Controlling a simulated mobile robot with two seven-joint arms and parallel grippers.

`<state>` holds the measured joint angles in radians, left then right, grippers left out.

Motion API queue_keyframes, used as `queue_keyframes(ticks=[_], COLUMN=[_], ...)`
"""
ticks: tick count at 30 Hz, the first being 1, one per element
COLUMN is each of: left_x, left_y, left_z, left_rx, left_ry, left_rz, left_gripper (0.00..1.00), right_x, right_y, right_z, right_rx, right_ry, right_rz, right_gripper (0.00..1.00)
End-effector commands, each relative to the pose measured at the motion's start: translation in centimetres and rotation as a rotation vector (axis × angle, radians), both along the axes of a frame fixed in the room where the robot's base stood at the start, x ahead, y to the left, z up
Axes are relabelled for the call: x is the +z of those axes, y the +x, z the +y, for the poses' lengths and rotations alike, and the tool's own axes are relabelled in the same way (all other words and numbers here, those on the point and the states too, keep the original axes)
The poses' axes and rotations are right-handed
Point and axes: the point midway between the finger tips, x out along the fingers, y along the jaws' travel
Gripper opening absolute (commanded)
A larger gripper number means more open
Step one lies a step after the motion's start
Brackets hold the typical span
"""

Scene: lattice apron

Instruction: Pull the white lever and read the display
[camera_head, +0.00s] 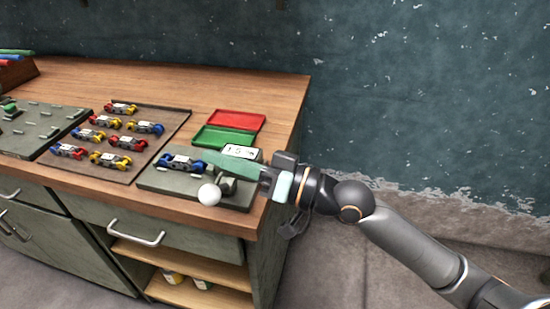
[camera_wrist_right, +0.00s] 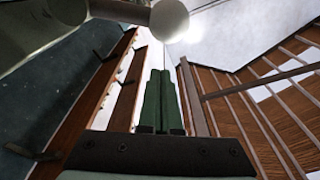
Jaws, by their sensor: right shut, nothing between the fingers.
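The white lever shows as a white ball knob (camera_head: 209,194) at the front of a grey-green fixture (camera_head: 160,184) near the bench's right end. The knob also shows at the top of the right wrist view (camera_wrist_right: 169,19). A small white display (camera_head: 240,151) stands at the back of the fixture; it seems to begin with "1.5", the rest is too small to tell. My right gripper (camera_head: 209,157) has green fingers, shut and empty, above the fixture, behind the knob and apart from it. Its fingers also show in the right wrist view (camera_wrist_right: 160,100). My left gripper is not in view.
A small blue and grey part (camera_head: 181,162) sits on the fixture. Green (camera_head: 222,137) and red (camera_head: 237,120) trays lie behind it. A brown tray (camera_head: 176,126) with several coloured parts lies to the left. Free wood lies at the back of the bench.

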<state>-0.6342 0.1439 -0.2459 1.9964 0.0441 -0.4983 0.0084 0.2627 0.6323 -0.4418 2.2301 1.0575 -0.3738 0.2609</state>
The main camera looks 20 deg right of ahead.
Motion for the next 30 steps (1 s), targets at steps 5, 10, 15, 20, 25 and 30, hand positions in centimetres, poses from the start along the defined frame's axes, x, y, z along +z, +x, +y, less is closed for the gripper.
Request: queue_keyframes(ticks=[5, 10, 15, 20, 25, 30], left_x=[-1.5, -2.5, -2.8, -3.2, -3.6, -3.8], left_y=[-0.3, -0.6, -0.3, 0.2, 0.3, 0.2], left_z=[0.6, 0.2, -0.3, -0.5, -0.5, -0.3], left_rx=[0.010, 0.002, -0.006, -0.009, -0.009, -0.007], left_ry=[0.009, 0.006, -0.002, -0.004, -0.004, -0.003], left_rz=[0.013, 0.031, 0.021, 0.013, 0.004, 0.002], left_gripper=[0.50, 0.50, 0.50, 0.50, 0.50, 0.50], right_x=[-0.5, -0.8, -1.1, -1.3, -1.3, -1.1], right_y=[-1.6, -3.0, -4.2, -5.0, -5.7, -6.1], right_z=[-2.0, -3.8, -5.4, -6.6, -7.3, -7.6], right_rx=[-0.001, -0.001, -0.001, -0.004, -0.004, -0.001], right_ry=[-0.007, -0.006, -0.006, -0.006, -0.005, -0.002], right_rz=[0.001, 0.001, 0.002, 0.001, 0.001, 0.000], right_gripper=[0.00, 0.00, 0.00, 0.00, 0.00, 0.00])
